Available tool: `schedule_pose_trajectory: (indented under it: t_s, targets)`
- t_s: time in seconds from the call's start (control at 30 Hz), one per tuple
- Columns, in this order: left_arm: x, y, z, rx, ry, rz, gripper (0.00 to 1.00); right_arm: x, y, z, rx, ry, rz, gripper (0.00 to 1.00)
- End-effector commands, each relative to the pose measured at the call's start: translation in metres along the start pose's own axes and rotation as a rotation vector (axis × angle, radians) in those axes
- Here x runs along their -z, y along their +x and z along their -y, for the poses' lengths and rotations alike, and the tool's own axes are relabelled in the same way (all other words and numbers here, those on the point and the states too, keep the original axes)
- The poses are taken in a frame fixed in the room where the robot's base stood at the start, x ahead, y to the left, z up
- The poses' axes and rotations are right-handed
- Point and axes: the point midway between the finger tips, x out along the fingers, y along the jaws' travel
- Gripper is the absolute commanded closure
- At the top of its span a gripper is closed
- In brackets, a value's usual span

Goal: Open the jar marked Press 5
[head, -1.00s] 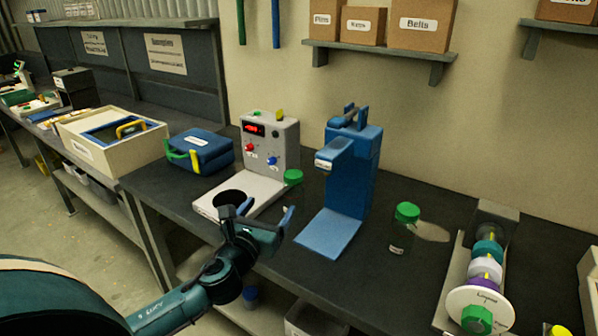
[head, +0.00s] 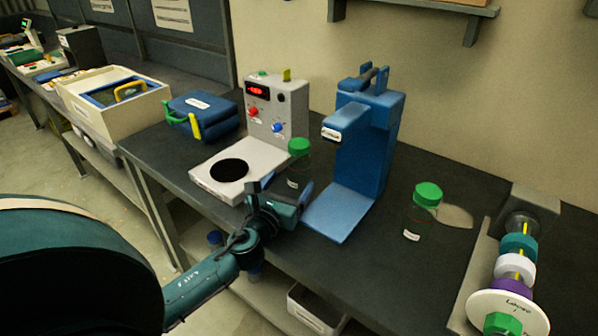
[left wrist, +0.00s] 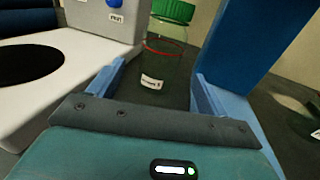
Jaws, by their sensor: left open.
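A clear jar with a green lid (head: 299,147) stands on the dark bench between the grey-white machine and the blue press. In the left wrist view the same jar (left wrist: 165,50) stands upright just ahead of my left gripper's fingers; its small label is too blurred to read for certain. A second green-lidded jar (head: 422,210) stands right of the blue press, its label also unreadable. My left gripper (head: 281,192) is open in front of the first jar and hides its lower part in the head view. In the left wrist view the open fingers (left wrist: 157,82) frame the jar's base, empty.
The grey-white machine (head: 277,108) with its flat base is close on the left; the blue press (head: 362,150) is close on the right. A blue case (head: 203,117) lies further left. A spindle with coloured rings (head: 517,268) is at far right.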

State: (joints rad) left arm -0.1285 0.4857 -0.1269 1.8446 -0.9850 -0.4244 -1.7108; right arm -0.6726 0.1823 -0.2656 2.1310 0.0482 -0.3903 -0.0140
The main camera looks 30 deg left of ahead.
Motion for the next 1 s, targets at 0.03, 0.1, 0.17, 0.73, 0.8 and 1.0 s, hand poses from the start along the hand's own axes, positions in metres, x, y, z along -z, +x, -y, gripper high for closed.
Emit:
schedule_pose_trajectory:
  t_s: [0.03,0.1,0.17,0.73,0.8,1.0]
  targets:
    - [0.000,0.003,0.000,0.000,0.000,-0.001,0.22,0.001,0.000,0.000,0.000,-0.001,0.000,0.64]
    - [-0.001,0.007,0.000,0.000,0.000,-0.001,0.22,0.001,-0.001,0.000,-0.001,-0.001,0.000,0.64]
    - [-0.001,0.015,0.000,-0.001,0.000,0.000,0.22,0.001,-0.001,0.000,-0.001,-0.002,0.001,0.64]
    - [0.000,0.061,0.001,0.001,0.000,-0.002,0.22,0.001,-0.001,0.000,-0.002,-0.004,0.002,0.64]
    - [0.000,0.061,0.001,0.001,0.000,-0.002,0.26,0.001,-0.001,0.000,-0.002,-0.004,0.002,0.64]
    - [0.000,0.061,0.000,0.001,0.000,-0.002,0.43,0.000,-0.001,0.000,-0.002,-0.004,0.003,0.64]
